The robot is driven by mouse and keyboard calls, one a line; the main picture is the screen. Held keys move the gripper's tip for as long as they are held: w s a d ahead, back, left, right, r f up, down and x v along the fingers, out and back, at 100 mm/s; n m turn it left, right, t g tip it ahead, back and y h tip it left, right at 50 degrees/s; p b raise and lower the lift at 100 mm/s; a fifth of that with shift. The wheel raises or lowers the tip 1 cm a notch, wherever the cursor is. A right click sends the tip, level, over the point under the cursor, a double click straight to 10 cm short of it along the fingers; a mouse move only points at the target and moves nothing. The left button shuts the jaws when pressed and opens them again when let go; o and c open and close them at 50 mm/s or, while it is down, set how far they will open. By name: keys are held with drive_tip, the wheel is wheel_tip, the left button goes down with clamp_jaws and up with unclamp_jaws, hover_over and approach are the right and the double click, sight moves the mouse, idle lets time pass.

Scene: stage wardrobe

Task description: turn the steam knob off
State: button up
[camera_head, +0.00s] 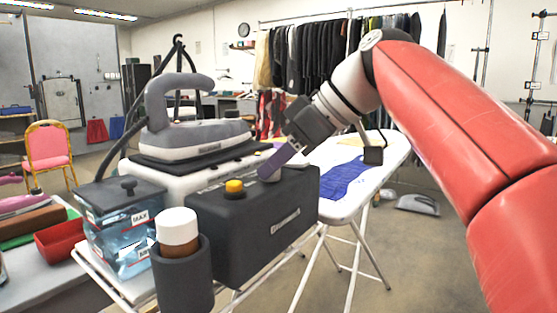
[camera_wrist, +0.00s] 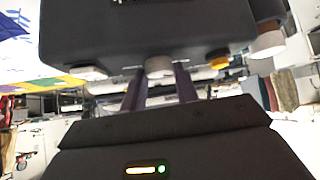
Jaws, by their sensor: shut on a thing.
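A dark steam unit (camera_head: 240,232) stands at the end of the ironing board, and it fills the top of the wrist view (camera_wrist: 140,30). A pale grey steam knob (camera_wrist: 159,67) projects from it. My gripper (camera_head: 269,172) reaches down to the top of the unit. In the wrist view its two dark fingers (camera_wrist: 160,86) are on either side of the knob, shut on it. The fingers partly hide the knob in the head view (camera_head: 268,174). A yellow knob (camera_head: 235,186) sits beside it. The knob's pointer or markings cannot be made out.
A grey iron (camera_head: 195,132) rests behind the unit. A water tank (camera_head: 122,230) and a white-capped bottle (camera_head: 178,232) in a dark holder stand at the left. The ironing board (camera_head: 385,150) carries a blue cloth (camera_head: 345,180).

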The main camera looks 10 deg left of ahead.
drive_tip(key=o, duration=1)
drive_tip(key=shift+c, duration=0.2)
drive_tip(key=v, duration=0.7)
drive_tip(key=shift+d+r, duration=0.25)
drive_tip(key=shift+d, duration=0.05)
